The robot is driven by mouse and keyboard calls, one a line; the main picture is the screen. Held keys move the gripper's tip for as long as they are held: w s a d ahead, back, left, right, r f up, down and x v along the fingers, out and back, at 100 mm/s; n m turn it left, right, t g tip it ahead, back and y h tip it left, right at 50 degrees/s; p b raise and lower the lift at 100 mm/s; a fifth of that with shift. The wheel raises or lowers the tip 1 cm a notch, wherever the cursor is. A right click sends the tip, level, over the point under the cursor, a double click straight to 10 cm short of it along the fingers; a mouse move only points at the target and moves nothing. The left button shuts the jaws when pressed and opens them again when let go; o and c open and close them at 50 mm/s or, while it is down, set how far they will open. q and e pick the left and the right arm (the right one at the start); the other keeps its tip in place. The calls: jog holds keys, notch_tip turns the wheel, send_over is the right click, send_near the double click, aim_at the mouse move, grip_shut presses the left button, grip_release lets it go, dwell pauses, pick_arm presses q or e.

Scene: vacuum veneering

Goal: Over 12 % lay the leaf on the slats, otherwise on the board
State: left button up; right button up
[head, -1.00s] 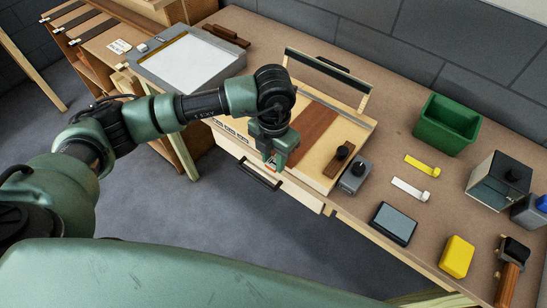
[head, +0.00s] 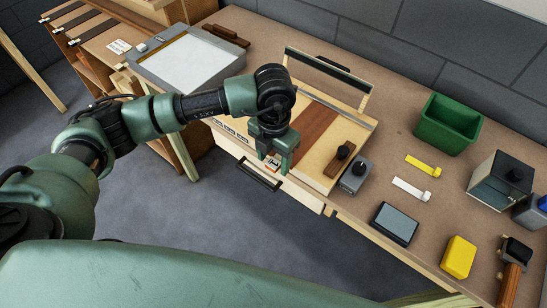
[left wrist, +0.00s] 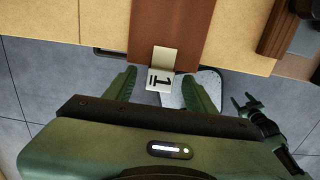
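A reddish-brown veneer leaf (head: 317,122) lies on a pale wooden board (head: 340,133) on the bench. It also shows in the left wrist view (left wrist: 186,22). A pale tab (left wrist: 161,70) marked "1" sticks out from the leaf's near end. My left gripper (head: 275,163) is over the bench's front edge at that end. In the left wrist view its two fingers (left wrist: 161,90) stand apart on either side of the tab, with gaps visible. Dark slats (head: 80,20) lie across a rack at the far left.
A grey device with a black knob (head: 354,178) and a dark-screened box (head: 394,224) stand to the right. A green bin (head: 447,124), yellow block (head: 458,257) and hammer (head: 513,262) are further right. A grey-framed white panel (head: 188,62) lies at the left.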

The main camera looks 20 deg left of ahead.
pick_arm(q)
notch_tip(320, 180, up, 7)
jog(key=shift+f+b, duration=0.15)
jog(key=shift+b, duration=0.85)
jog(key=shift+r, duration=0.55)
jog(key=shift+f, duration=0.1)
